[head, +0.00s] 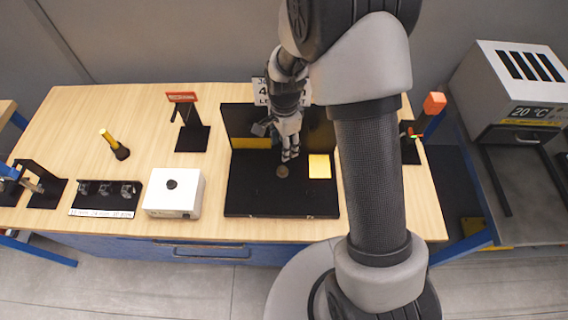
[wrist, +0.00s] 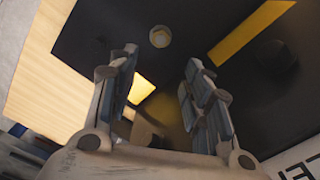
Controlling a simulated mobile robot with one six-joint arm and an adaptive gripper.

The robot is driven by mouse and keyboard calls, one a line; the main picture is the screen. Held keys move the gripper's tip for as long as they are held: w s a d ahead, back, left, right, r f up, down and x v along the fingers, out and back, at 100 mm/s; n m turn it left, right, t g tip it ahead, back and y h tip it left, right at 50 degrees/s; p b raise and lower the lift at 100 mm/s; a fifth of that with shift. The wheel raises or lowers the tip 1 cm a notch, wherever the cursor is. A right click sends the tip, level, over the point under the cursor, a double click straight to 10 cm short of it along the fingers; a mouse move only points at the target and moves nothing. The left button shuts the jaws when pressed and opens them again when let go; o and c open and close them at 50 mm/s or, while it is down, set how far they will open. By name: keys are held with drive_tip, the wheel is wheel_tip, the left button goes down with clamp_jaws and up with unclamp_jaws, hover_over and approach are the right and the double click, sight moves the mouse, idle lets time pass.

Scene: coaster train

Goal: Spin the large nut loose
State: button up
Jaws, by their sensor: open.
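A small round, dull brass-coloured piece (head: 282,171), which looks like the large nut, sits on the black plate of the fixture (head: 250,197) in the middle of the bench. It also shows in the wrist view (wrist: 160,37), near the top centre, with a paler middle. Its thread and flats are too small to make out. My gripper (head: 290,156) is above the plate, just behind and slightly right of the round piece in the head view. In the wrist view my gripper (wrist: 163,70) is open, its fingers wide apart with nothing between them. The piece lies beyond the fingertips, apart from them.
The fixture has a black back wall with a yellow strip (wrist: 245,38) and a bright yellow square (head: 319,166) right of the piece. A white box (head: 174,193), a yellow-handled tool (head: 115,144) and a black stand (head: 191,135) stand to the left. My arm hides the bench's right part.

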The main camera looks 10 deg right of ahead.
sight(284, 168)
wheel_tip(284, 168, down, 12)
drive_tip(key=shift+f+b, duration=0.25)
drive_tip(key=shift+b, duration=0.4)
drive_tip(key=shift+c, duration=0.5)
drive_tip(key=c, duration=1)
